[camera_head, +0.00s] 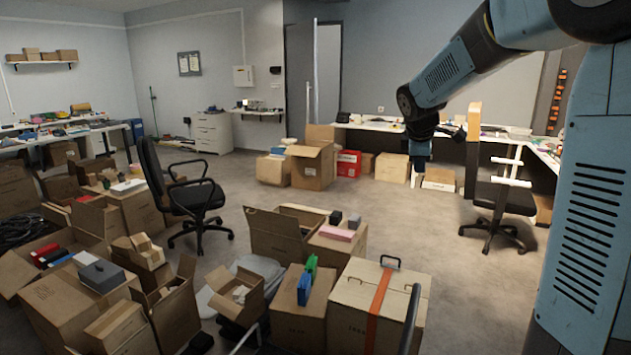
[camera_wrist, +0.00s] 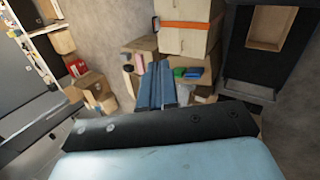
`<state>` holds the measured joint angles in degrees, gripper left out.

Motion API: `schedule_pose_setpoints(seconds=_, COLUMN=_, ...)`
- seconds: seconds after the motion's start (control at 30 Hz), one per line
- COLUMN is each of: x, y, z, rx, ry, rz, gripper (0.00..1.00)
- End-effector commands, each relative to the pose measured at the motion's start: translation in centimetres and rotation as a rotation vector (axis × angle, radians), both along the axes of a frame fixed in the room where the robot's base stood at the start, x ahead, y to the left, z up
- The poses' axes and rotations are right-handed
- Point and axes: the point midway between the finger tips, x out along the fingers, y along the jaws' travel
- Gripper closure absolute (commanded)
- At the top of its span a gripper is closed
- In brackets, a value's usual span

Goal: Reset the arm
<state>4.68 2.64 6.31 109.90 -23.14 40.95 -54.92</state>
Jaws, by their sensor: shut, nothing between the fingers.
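My arm reaches in from the upper right of the head view and bends down at its elbow. My gripper (camera_head: 420,164) hangs from its end and looks small there, above the floor in front of the far bench. In the wrist view my gripper (camera_wrist: 158,68) shows as two blue fingers side by side. They are shut with nothing between them. The fingers point toward cartons lower in the room and overlap them in the picture. I cannot see contact with anything.
A closed carton with an orange strap (camera_head: 378,305) stands in front, beside a carton bearing green and blue items (camera_head: 300,310). Open cartons crowd the left. A black office chair (camera_head: 180,195) and another chair (camera_head: 500,195) stand on the floor. Clear floor (camera_head: 400,220) lies between.

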Motion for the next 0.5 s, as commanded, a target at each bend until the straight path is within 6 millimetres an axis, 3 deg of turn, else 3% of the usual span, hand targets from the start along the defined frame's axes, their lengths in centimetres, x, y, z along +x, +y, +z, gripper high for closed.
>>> schedule_pose_setpoints(seconds=0.23, x=-6.7, y=0.5, z=2.0, rx=0.125, ry=-0.048, rz=-0.182, gripper=1.0)
schedule_pose_setpoints(seconds=0.5, x=-13.8, y=1.1, z=2.9, rx=0.27, ry=-0.089, rz=-0.38, gripper=1.0)
